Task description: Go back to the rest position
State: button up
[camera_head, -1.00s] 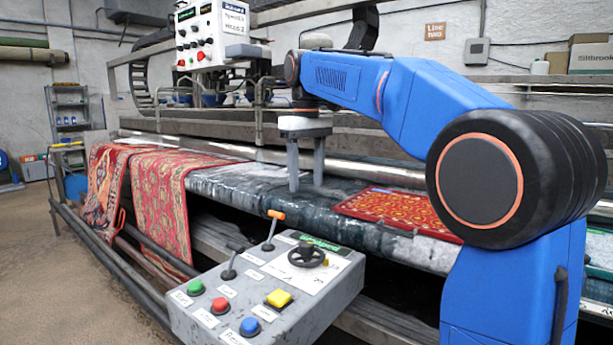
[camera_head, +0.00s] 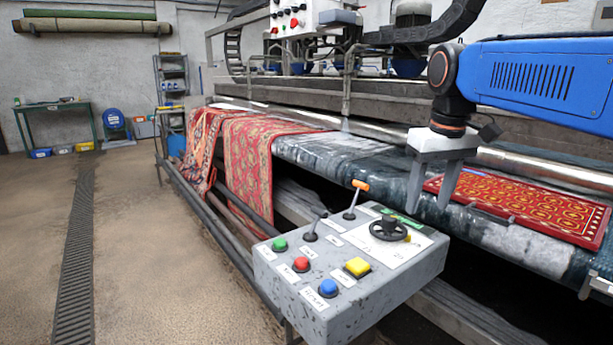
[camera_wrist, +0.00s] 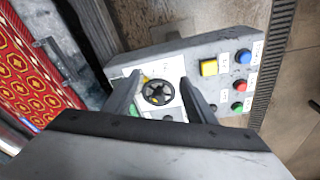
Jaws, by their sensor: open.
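My gripper (camera_head: 433,182) is open and empty, pointing down in the head view. It hangs above the machine bed, between the control panel (camera_head: 335,322) and the small red patterned rug (camera_head: 535,207). In the wrist view, the two fingers of my gripper (camera_wrist: 158,92) stand apart, with the panel's black handwheel (camera_wrist: 157,92) showing between them from above. The fingers appear clear of the handwheel. The small red rug (camera_wrist: 30,70) lies at the left edge of the wrist view.
Two red rugs (camera_head: 258,160) hang over the machine bed's front edge. The panel carries levers with an orange grip (camera_head: 361,185) and several coloured buttons. An upper control box (camera_head: 300,18) stands behind. The floor at left, with a drain grate (camera_head: 75,245), is free.

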jog(key=s+d+f+m+t, duration=0.2)
jog(key=s+d+f+t, duration=0.1)
jog(key=s+f, duration=1.6)
notch_tip(320, 180, down, 3)
jog(key=shift+s+f+m, duration=0.1)
jog(key=shift+s+m, duration=0.2)
